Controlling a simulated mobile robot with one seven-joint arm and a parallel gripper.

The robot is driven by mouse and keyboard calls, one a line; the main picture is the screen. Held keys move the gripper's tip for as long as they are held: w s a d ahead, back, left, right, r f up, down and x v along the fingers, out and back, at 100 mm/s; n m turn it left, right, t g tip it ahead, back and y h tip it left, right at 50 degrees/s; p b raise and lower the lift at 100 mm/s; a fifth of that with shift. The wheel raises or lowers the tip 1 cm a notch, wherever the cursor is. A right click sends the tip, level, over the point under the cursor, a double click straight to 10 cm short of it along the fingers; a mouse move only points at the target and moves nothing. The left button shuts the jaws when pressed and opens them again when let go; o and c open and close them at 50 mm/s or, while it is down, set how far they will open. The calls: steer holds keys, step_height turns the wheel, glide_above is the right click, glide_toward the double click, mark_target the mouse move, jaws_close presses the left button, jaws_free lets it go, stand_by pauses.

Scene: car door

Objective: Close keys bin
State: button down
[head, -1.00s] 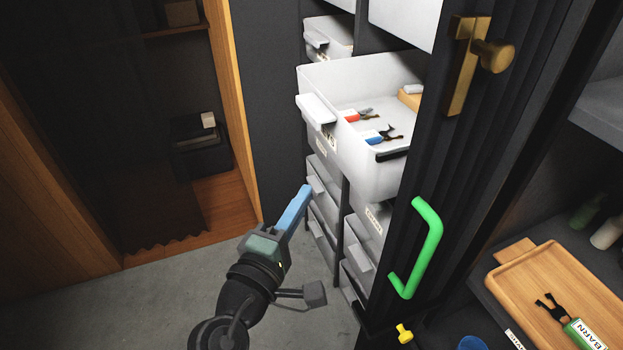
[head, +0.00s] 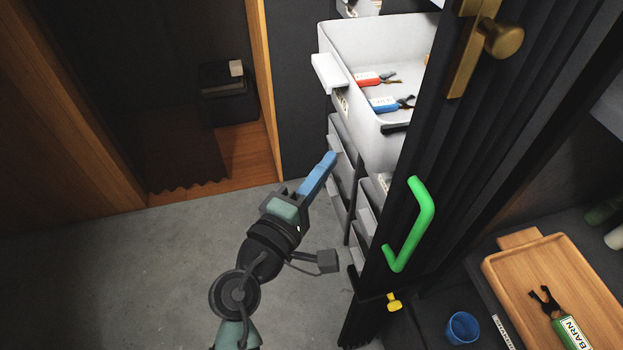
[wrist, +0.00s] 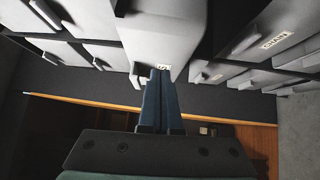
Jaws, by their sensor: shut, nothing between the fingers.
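The keys bin (head: 350,43) is a white drawer pulled out of the dark cabinet, with a white handle (head: 329,74) on its front. Keys with a red tag (head: 368,79) and a blue tag (head: 384,104) lie inside it. My gripper (head: 331,158) is shut and empty, its blue fingers pointing up and right, in front of and below the bin. In the wrist view the shut fingers (wrist: 160,76) appear in front of a pale bin whose label is partly covered. I cannot tell whether they touch it.
A dark door (head: 455,170) with a green handle (head: 417,226) and a brass knob (head: 503,38) stands right of the bin. Closed bins (head: 343,165) are stacked below. A wooden tray (head: 520,270) lies at right. The grey floor (head: 120,280) at left is clear.

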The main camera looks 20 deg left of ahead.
mark_target(375, 156)
steer(key=shift+w+d+r+p, duration=0.1)
steer(key=shift+w+d+p, duration=0.3)
steer(key=shift+w+d, duration=0.6)
steer(key=shift+w+d+r+p, duration=0.1)
steer(key=shift+w+d+p, duration=0.3)
steer(key=shift+w+d, duration=0.55)
steer(key=shift+w+a, duration=0.15)
steer(key=shift+w+d, duration=0.65)
steer(key=shift+d, duration=0.3)
steer(key=shift+w+d, duration=0.6)
steer(key=shift+d, duration=0.3)
steer(key=shift+a, duration=0.1)
